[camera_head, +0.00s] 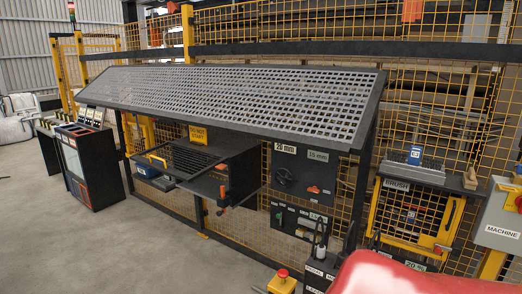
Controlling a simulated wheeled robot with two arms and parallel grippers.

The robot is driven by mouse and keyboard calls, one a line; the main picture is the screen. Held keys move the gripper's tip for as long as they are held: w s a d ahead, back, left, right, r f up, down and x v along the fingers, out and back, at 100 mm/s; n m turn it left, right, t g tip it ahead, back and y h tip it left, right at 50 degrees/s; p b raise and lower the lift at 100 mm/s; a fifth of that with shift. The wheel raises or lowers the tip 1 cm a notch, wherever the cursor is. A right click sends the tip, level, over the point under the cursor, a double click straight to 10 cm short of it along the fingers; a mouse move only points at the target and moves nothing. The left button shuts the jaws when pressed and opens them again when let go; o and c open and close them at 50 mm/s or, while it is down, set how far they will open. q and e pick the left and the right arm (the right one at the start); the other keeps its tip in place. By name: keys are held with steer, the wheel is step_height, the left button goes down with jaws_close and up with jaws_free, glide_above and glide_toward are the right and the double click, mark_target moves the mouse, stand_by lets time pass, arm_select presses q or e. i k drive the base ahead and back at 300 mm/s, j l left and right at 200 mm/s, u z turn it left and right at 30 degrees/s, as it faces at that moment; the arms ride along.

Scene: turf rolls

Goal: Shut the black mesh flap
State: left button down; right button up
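A black mesh flap (192,157) with a yellow handle (156,161) at its left end stands out from a dark cabinet under the large canopy, left of centre. It looks swung out and roughly level, so open. A dark shelf or box side with orange clamp-like parts (222,191) is at its right front. Its hinge is hard to make out. Neither of my grippers is in view.
A large perforated grey canopy (239,99) with a dark frame overhangs the flap. A black cabinet (88,163) stands at left. Dark tool panels (299,171) hang to the right. A red glossy shape fills the bottom right.

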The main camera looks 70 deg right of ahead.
mark_target(175, 173)
steer(key=i+l+z, duration=0.1)
steer(key=i+z, duration=0.15)
steer(key=z, duration=0.15)
steer(key=i+z, duration=0.25)
steer(key=z, duration=0.15)
steer(key=i+z, duration=0.25)
steer(key=z, duration=0.15)
steer(key=i+j+z, duration=0.15)
steer(key=z, duration=0.25)
steer(key=i+j+z, duration=0.25)
steer(key=z, duration=0.15)
steer(key=i+j+z, duration=0.55)
steer(key=j+z, duration=0.15)
steer(key=j, duration=0.2)
steer(key=i+j+z, duration=0.25)
steer(key=k+j, duration=0.1)
